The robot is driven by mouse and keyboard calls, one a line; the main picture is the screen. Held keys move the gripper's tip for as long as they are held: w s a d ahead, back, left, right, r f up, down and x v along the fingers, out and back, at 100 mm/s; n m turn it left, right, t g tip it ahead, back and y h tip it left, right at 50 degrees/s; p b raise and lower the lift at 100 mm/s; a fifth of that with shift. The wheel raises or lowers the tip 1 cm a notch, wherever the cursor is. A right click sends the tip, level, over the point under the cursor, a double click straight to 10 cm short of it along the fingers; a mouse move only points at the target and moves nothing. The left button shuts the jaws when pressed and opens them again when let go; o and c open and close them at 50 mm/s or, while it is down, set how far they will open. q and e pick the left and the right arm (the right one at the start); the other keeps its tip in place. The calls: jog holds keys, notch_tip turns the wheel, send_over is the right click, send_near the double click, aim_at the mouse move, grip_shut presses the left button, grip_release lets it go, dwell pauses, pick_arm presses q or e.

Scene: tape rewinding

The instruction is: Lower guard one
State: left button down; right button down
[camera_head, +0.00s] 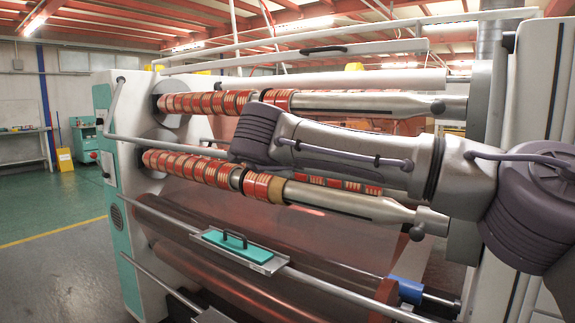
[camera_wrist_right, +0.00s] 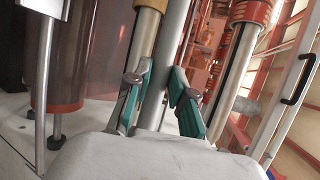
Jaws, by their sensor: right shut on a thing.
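A grey tubular guard bar (camera_head: 165,143) bends down from the machine's left end and runs across the front, between the upper and lower shafts, until my right arm hides it. In the right wrist view the grey bar (camera_wrist_right: 176,40) passes between the teal pads of my right gripper (camera_wrist_right: 160,84), which is shut on it. My right arm comes in from the right in the head view and its gripper is hidden behind the wrist there. I cannot tell which guard is guard one. My left gripper is not in view.
An upper shaft (camera_head: 350,103) and lower shaft (camera_head: 345,199) carry red-and-cream tape rolls. A white rail with a black handle (camera_head: 325,49) crosses above. A teal tray (camera_head: 237,245) sits on a lower rail. Green floor (camera_head: 50,215) lies open at left.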

jog(key=shift+f, duration=0.7)
jog(key=c, duration=1)
grip_release()
jog(key=shift+w+d+r, duration=0.1)
jog(key=shift+w+d, duration=0.05)
jog(key=v, duration=1.2)
